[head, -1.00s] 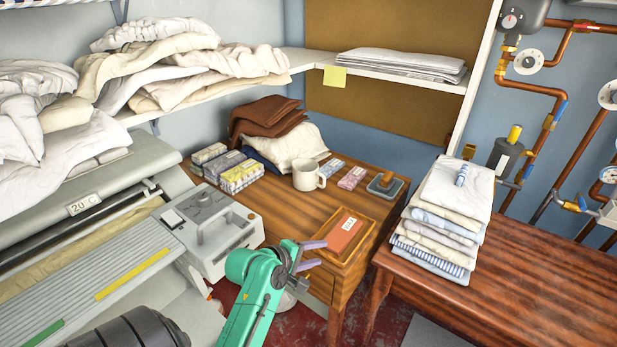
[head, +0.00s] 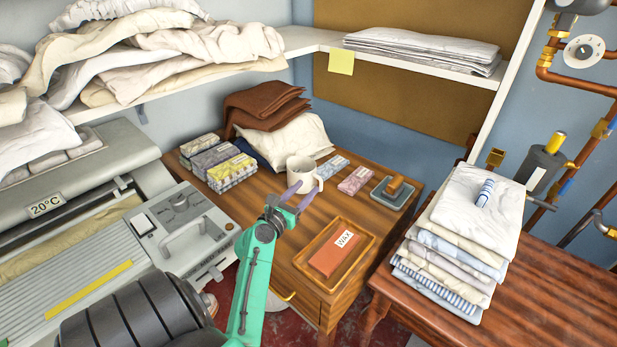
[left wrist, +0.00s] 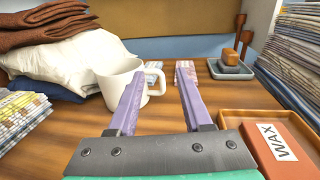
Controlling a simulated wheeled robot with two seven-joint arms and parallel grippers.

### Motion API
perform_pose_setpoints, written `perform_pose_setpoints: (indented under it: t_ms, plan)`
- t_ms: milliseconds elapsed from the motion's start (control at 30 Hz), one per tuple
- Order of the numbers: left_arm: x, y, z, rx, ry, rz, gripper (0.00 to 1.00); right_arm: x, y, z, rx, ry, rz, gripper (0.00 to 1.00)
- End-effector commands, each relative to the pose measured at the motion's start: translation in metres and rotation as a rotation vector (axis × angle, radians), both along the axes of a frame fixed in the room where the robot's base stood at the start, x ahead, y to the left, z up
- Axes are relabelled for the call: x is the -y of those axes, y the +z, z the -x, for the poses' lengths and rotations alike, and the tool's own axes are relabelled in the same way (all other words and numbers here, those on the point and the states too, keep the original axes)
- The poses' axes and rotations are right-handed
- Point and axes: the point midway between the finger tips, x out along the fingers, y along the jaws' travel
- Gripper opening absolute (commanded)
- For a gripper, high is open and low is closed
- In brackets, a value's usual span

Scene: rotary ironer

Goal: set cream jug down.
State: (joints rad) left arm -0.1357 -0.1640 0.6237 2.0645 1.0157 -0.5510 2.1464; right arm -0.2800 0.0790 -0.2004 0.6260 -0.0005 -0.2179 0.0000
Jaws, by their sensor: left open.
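The cream jug (head: 300,168), a plain off-white mug shape with one handle, stands upright on the wooden desk (head: 262,212). My left gripper (head: 303,192) is open with nothing held, just in front of the jug. In the left wrist view the jug (left wrist: 113,86) is partly covered by the left finger of the gripper (left wrist: 158,92). Its handle shows between the two purple fingers. I cannot tell whether a finger touches it. My right gripper is in neither view.
A tray (head: 301,265) with a wax block (head: 332,255) lies at the desk's front right.

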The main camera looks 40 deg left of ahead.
Motion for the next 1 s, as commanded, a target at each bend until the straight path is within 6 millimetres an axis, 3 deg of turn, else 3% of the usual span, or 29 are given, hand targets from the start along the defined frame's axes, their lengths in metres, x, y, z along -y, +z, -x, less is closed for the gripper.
perform_pose_setpoints:
  t_ms: [33, 167, 233, 367, 500, 600, 833, 867, 967, 1000]
  plan:
    - [0.0, -0.022, 0.0, -0.005, -0.002, -0.001, 0.5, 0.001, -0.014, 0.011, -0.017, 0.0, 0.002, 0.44]
    - [0.0, -0.053, 0.0, -0.003, -0.002, -0.002, 0.5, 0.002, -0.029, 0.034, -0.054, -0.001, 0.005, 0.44]
    - [-0.001, -0.044, -0.012, 0.003, -0.002, -0.003, 0.5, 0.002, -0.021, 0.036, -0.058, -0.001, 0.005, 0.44]
    - [-0.004, -0.043, -0.027, 0.001, -0.002, -0.004, 0.5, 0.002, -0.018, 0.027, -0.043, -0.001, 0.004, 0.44]
    - [-0.009, -0.043, -0.056, 0.001, -0.003, -0.004, 0.5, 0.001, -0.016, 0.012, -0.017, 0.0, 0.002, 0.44]
    - [-0.012, -0.044, -0.071, 0.0, -0.002, -0.004, 0.5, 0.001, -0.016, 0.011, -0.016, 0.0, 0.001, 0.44]
    - [-0.013, -0.045, -0.074, -0.002, -0.001, -0.005, 0.5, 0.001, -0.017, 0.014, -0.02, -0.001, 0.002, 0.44]
    - [-0.013, -0.045, -0.074, -0.002, -0.002, -0.005, 0.42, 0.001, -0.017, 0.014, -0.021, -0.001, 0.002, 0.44]
    - [-0.013, -0.045, -0.074, -0.002, -0.002, -0.005, 0.04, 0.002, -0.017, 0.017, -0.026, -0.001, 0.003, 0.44]
    - [-0.013, -0.045, -0.074, -0.002, -0.002, -0.005, 0.0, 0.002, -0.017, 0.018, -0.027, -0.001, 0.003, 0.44]
